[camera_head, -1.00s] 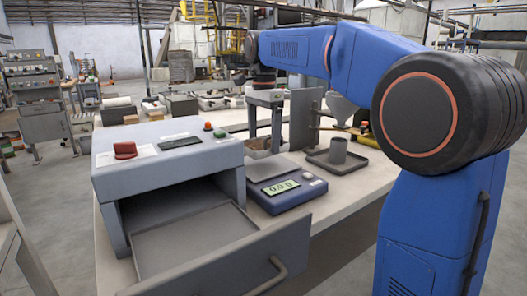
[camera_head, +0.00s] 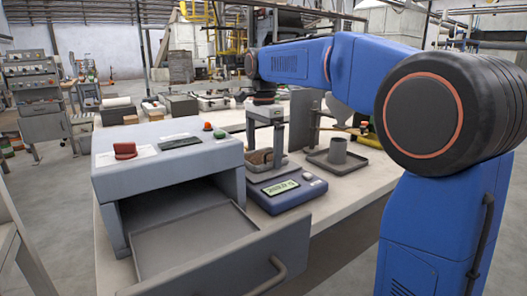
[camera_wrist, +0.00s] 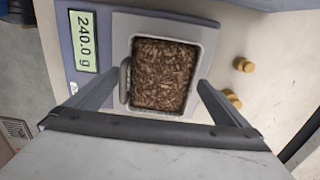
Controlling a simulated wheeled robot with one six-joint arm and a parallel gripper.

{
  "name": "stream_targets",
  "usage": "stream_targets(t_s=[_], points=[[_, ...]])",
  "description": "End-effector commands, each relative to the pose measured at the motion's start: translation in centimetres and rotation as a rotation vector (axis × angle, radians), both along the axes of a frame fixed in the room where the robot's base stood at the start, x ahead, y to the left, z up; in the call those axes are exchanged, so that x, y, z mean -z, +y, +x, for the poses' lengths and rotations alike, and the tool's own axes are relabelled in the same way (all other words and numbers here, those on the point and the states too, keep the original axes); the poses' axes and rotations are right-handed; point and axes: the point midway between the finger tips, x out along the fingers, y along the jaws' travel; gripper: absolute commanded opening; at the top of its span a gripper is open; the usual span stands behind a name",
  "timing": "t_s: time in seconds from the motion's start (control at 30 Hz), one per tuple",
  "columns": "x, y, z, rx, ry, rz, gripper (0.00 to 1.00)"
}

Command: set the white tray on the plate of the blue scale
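The white tray (camera_wrist: 136,106), filled with brown pellets, sits on the pale plate (camera_wrist: 117,35) of the blue scale (camera_wrist: 67,20). The display reads 240.0 g in the wrist view. My gripper's fingers (camera_wrist: 160,86) stand on both sides of the tray, with no clear gap to its walls, so it appears shut on it. A dark rounded piece lies along the tray's left wall. In the head view my gripper (camera_head: 265,140) points down over the scale (camera_head: 287,193), and the tray is partly hidden by the fingers.
A grey machine (camera_head: 165,150) with an open drawer (camera_head: 230,262) stands left of the scale. A grey cup (camera_head: 338,150) on a dark square tray (camera_head: 338,168) is to the right. An upright grey panel (camera_head: 302,118) stands behind. Two brass knobs (camera_wrist: 238,82) show right of the scale.

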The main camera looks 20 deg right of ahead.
Motion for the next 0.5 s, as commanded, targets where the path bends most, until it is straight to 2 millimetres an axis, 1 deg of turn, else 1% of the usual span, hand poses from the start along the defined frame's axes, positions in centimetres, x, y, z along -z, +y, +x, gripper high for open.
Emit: stream_targets(t_s=[0.13, 0.27, 0.5], points=[[-0.5, 0.0, 0.0, 0.0, -0.001, 0.0, 1.0], [-1.9, 0.0, 0.1, 0.0, -0.002, 0.001, 1.0], [-6.5, 0.0, 0.1, 0.0, -0.003, 0.0, 1.0]])
